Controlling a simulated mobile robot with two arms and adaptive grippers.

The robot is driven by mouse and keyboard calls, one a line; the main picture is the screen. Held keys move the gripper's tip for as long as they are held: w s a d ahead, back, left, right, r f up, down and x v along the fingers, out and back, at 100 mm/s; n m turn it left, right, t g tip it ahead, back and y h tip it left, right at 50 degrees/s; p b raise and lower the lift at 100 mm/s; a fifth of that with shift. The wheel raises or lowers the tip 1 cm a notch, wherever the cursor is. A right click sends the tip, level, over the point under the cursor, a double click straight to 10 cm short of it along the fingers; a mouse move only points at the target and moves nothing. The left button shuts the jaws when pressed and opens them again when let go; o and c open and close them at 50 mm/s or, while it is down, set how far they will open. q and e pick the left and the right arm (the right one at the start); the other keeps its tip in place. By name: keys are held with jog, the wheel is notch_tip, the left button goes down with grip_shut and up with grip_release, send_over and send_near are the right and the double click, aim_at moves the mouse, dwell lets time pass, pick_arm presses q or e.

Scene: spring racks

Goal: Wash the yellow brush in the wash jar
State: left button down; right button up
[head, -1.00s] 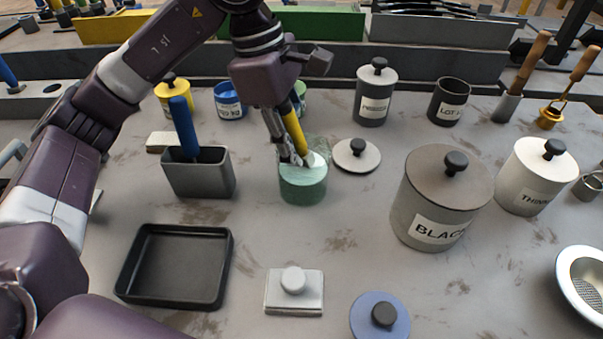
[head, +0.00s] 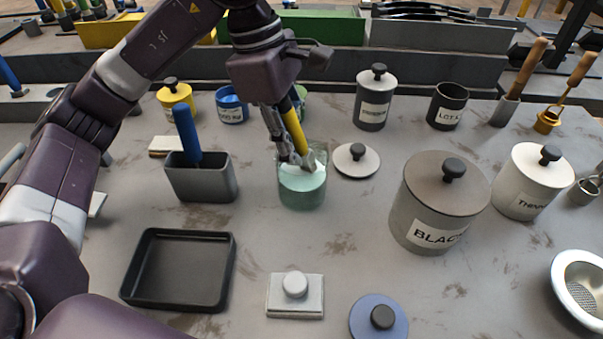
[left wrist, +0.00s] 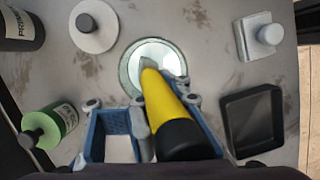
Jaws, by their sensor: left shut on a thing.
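The yellow brush (head: 294,129) is held by my left gripper (head: 294,160), which is shut on its handle. The brush tilts, with its lower end inside the mouth of the wash jar (head: 302,192), a greenish glass jar with pale liquid. My right gripper is not in view.
A grey bin (head: 218,184) holding a blue-handled brush (head: 186,133) stands left of the jar. A pale lid (head: 357,160) lies to the right, near the BLACK pot (head: 420,206). A black tray (head: 180,304) is at front left.

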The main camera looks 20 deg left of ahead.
aim_at(293, 119)
pick_arm(q)
jog(key=shift+r, duration=0.3)
notch_tip(293, 119, up, 2)
jog(key=shift+d+r+p, duration=0.1)
jog(key=shift+r+p, duration=0.05)
jog(key=shift+p, duration=0.8)
jog(key=shift+d+p+v, duration=0.15)
jog(key=shift+p+v, duration=0.35)
jog(key=shift+v, duration=0.2)
jog(key=shift+d+p+v, duration=0.15)
jog(key=shift+p+v, duration=0.3)
jog(key=shift+v, duration=0.2)
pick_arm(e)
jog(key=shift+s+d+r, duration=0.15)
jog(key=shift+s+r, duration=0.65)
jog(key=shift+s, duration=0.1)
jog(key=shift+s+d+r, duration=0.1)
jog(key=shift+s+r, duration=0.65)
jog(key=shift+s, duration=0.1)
pick_arm(q)
jog(key=shift+r, duration=0.15)
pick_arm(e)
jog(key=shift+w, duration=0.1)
